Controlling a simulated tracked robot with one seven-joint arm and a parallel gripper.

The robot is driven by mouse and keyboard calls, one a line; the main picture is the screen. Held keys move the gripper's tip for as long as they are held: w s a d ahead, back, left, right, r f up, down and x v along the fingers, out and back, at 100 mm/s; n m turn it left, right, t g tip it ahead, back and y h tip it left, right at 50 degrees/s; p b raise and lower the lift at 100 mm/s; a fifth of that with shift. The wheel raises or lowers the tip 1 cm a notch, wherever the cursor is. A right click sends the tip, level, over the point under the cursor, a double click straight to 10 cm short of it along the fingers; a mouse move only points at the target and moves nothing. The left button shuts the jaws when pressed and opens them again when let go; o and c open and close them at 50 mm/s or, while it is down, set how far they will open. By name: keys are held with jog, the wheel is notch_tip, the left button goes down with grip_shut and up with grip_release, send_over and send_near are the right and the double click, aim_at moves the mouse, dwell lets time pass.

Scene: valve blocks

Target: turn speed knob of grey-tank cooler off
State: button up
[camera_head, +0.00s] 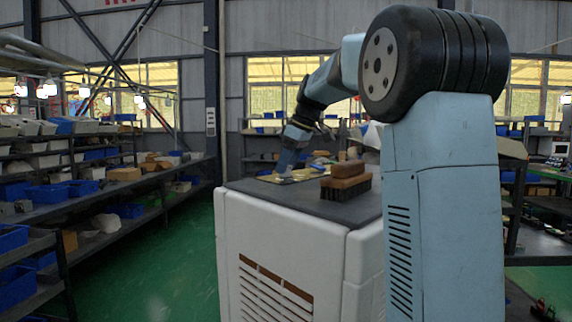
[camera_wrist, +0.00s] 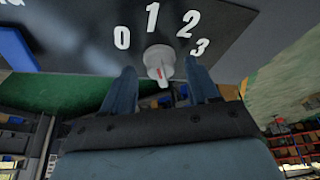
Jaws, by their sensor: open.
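In the wrist view a pale grey knob (camera_wrist: 160,58) with a small red mark sits on a dark panel (camera_wrist: 75,40) with white numbers 0, 1, 2 and 3 around it. The number its pointer faces is unclear. My gripper (camera_wrist: 160,66) is open, one finger to the left of the knob and one to the right, with gaps on both sides. In the head view a white louvred cabinet (camera_head: 290,237) with a dark top stands in front of me. My gripper (camera_head: 285,172) shows small over its far side; the knob cannot be made out there. No tank is clearly visible.
A wooden brush (camera_head: 346,182) with dark bristles lies on the cabinet top. A flat yellowish item (camera_head: 292,176) lies near my gripper. Shelves (camera_head: 95,170) with blue bins line the left. Green floor (camera_head: 165,265) between shelves and cabinet is clear.

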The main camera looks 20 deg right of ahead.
jog(key=shift+f, duration=0.1)
jog(key=shift+a, duration=0.1)
jog(key=c, duration=1)
jog(key=m+t+h, duration=0.1)
jog(key=m, duration=0.2)
jog(key=shift+m, duration=0.4)
jog(key=m+h, duration=0.1)
jog(key=m, duration=0.1)
jog(key=m+h, duration=0.1)
jog(key=m, duration=0.2)
jog(key=shift+a+t, duration=0.2)
jog(key=shift+t, duration=0.2)
jog(key=m+h, duration=0.1)
jog(key=m, duration=0.3)
jog(key=shift+a+m+h, duration=0.15)
jog(key=shift+m+h, duration=0.25)
jog(key=shift+m+g+h, duration=0.5)
jog(key=shift+m+h, duration=0.2)
jog(key=shift+m, duration=1.5)
jog(key=shift+a, duration=0.1)
